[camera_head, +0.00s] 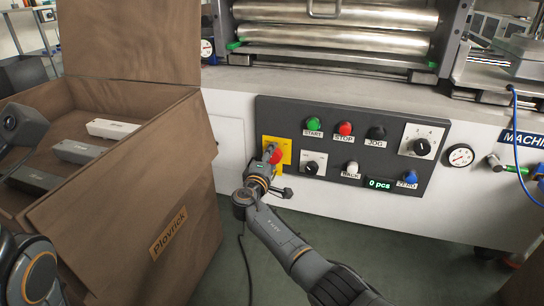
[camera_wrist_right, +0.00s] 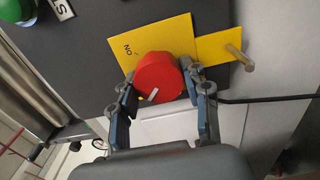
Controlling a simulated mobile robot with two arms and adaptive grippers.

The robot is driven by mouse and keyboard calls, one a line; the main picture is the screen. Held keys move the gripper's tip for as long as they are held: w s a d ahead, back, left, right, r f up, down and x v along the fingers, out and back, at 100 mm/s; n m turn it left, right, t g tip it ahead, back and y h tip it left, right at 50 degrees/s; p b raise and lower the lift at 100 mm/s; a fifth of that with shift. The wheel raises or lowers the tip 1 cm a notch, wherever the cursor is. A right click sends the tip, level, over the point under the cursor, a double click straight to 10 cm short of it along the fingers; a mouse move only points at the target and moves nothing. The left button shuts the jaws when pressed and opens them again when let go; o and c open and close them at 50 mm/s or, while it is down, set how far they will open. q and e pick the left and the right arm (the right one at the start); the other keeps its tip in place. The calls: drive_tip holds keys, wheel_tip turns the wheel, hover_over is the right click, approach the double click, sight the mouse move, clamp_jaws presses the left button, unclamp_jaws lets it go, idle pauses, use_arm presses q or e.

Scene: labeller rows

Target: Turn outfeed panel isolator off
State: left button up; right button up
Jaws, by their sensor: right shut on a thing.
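The isolator is a red rotary knob (camera_wrist_right: 160,72) on a yellow plate (camera_wrist_right: 183,33) marked "ON". In the head view the yellow plate (camera_head: 286,146) is at the left end of the dark control panel. My right gripper (camera_head: 268,158) reaches up to it from below and partly covers the knob. In the right wrist view my right gripper (camera_wrist_right: 160,92) is shut on the red knob, with a finger on each side. A short white mark shows on the knob; I cannot tell its exact setting.
The panel (camera_head: 262,112) also carries START (camera_head: 313,124), STOP (camera_head: 345,128) and JOG buttons, selectors and a "0 pcs" display (camera_head: 379,184). A brown crate (camera_head: 150,150) stands close left. A brass-coloured peg (camera_wrist_right: 240,57) sticks out beside the knob. Open floor lies below the panel.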

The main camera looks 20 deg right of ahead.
drive_tip(key=shift+r, duration=0.1)
drive_tip(key=o, duration=1.2)
drive_tip(key=shift+c, duration=0.2)
drive_tip(key=shift+s+a+f, duration=0.2)
drive_tip(key=shift+s+a, duration=0.15)
drive_tip(key=v, duration=1.1)
drive_tip(key=shift+r, duration=0.1)
